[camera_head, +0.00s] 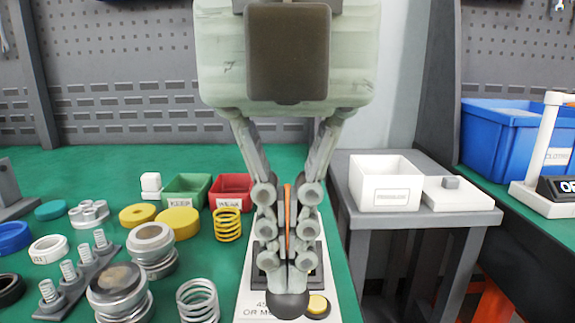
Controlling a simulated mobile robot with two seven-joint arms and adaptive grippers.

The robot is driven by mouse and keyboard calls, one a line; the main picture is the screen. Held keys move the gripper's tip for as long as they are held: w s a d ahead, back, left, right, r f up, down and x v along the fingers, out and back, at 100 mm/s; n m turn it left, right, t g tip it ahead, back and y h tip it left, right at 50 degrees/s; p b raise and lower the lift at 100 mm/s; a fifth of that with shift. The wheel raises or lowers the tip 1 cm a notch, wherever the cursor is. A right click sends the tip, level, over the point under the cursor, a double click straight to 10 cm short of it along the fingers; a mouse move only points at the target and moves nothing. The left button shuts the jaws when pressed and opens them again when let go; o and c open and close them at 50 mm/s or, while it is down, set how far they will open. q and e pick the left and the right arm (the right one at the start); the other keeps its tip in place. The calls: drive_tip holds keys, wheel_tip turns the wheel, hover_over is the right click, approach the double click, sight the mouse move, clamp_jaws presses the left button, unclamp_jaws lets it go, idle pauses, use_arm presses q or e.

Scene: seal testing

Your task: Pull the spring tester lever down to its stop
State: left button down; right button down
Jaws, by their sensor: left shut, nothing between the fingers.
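My left gripper (285,277) hangs in the middle of the view, fingers pointing down and drawn together at the tips. It is shut with nothing between the fingers. A dark round knob (287,304), seemingly the lever's end, shows right at the fingertips; I cannot tell whether they touch. The spring tester (249,292) stands behind and below the gripper, with a pale labelled base on the green bench. A narrow orange part (287,208) shows between the fingers. The gripper hides most of the tester and the lever's arm. My right gripper is not in view.
Left of the tester are a yellow spring (228,225), a silver spring (198,302), metal weights (118,288) and several rings. A green bin (187,190) and red bin (231,187) stand behind. A yellow button (318,305) is just right of the knob. A grey side table (430,215) stands right.

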use_arm(q)
drive_tip(key=shift+r+p, duration=1.95)
drive_tip(key=shift+r, duration=1.35)
